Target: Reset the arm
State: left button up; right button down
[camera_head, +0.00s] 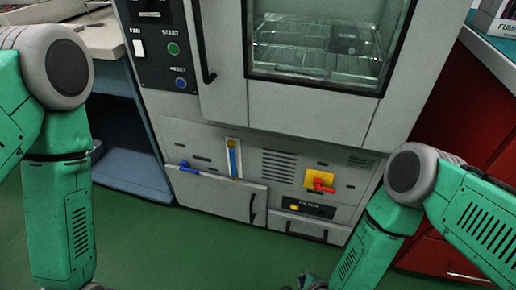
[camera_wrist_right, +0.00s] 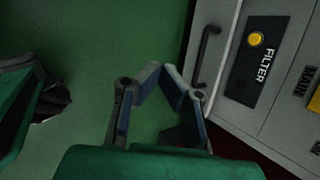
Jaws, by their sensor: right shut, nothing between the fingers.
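My right gripper (camera_wrist_right: 162,70) shows in the right wrist view with its fingertips together and nothing between them. It hangs over the green floor, beside the lower front of the grey oven cabinet. In the head view only a small part of the right gripper (camera_head: 312,283) shows at the bottom edge. My right arm comes in from the right and bends downward. My left arm hangs down at the left, in front of the blue bench. Only a dark sliver that may be my left gripper (camera_head: 93,286) shows at the bottom edge, and its fingers are hidden.
The grey oven cabinet (camera_head: 290,118) stands ahead, with a glass window, handles, a red knob (camera_head: 322,185) and a filter panel (camera_head: 308,208). The filter panel (camera_wrist_right: 258,60) is also close in the wrist view. Red drawers (camera_head: 465,100) stand at right. Green floor (camera_head: 180,250) is clear between my arms.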

jog(key=s+d+r+n+g+h, duration=0.2)
jog(key=s+d+r+n+g, duration=0.4)
jog(key=s+d+r+n, duration=1.2)
jog(key=w+a+r+n+p, duration=0.1)
jog(key=r+p, duration=0.6)
jog(key=p, duration=0.1)
jog(key=w+a+r+n+p, duration=0.1)
jog(key=a+r+n+p, duration=0.1)
jog(key=r+p, duration=0.4)
jog(key=shift+w+r+n+p, duration=0.25)
jog(key=shift+r+n+p, duration=0.1)
jog(key=shift+p, duration=0.8)
